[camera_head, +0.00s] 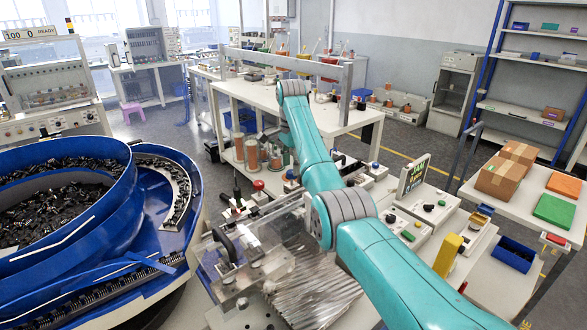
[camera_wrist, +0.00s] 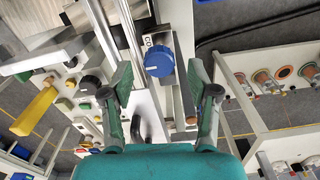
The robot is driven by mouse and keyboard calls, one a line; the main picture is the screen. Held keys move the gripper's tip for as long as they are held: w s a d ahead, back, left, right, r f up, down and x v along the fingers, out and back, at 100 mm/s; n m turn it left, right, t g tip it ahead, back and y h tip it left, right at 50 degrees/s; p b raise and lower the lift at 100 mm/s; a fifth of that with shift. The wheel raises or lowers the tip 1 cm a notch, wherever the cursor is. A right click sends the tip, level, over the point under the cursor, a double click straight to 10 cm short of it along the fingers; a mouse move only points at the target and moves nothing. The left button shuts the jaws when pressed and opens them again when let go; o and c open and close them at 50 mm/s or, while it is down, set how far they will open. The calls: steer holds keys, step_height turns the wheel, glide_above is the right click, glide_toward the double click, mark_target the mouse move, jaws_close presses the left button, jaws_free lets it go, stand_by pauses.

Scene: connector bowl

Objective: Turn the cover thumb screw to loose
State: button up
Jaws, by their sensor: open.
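A round blue thumb screw (camera_wrist: 159,60) shows in the wrist view, beside a small plate with partly hidden lettering that begins "CO". It sits between the tips of my gripper (camera_wrist: 159,70). The gripper is open, with one green-padded finger to the left of the screw and one to the right. A gap shows on both sides of the screw, so neither finger appears to touch it. In the head view a clear cover (camera_head: 238,270) stands on the machine beside the bowl. I cannot make out the screw or my gripper there.
A large blue feeder bowl (camera_head: 75,250) full of black connectors stands at the left in the head view. A yellow handle (camera_wrist: 36,111) and a black knob (camera_wrist: 91,83) lie left of my gripper in the wrist view. Cardboard boxes (camera_head: 505,175) sit on a table at the right.

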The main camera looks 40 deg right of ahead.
steer(key=shift+f, duration=1)
jaws_close()
